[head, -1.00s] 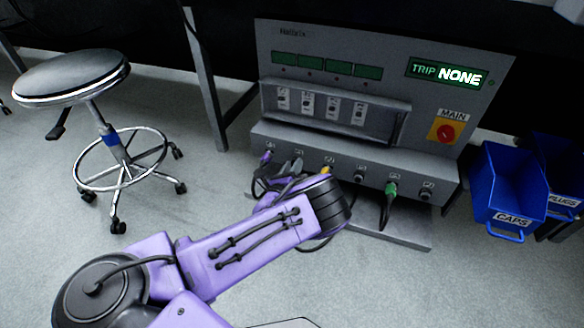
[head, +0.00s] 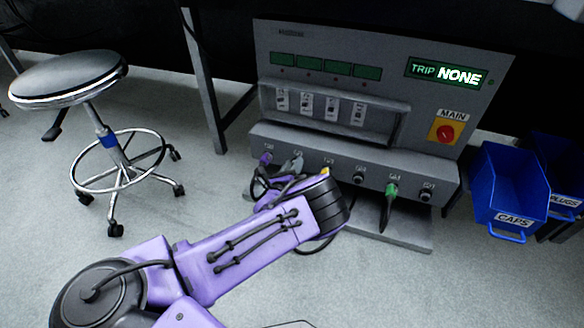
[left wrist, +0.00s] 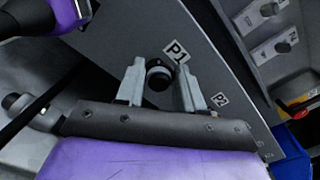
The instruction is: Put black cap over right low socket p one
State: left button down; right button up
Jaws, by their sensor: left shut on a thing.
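My left gripper (head: 292,165) reaches to the lower front of the grey power unit, near the left end of its low socket row. In the left wrist view the left gripper (left wrist: 160,88) has its two grey fingers on either side of a small round black cap (left wrist: 159,79), shut on it. The cap is in front of a dark round socket beside the label P1 (left wrist: 176,51). I cannot tell whether it is seated. The label P2 (left wrist: 220,99) lies to the right. My right gripper is not in view.
A green plug (head: 391,191) and a purple plug (head: 265,158) sit in the low row. Blue bins marked CAPS (head: 510,195) and PLUGS (head: 562,175) stand at right. A stool (head: 75,75) stands at left. The MAIN switch (head: 446,132) is at the unit's right.

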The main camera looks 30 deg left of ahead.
pick_arm(q)
jog(key=c, duration=0.6)
grip_release()
jog(key=shift+c, duration=0.2)
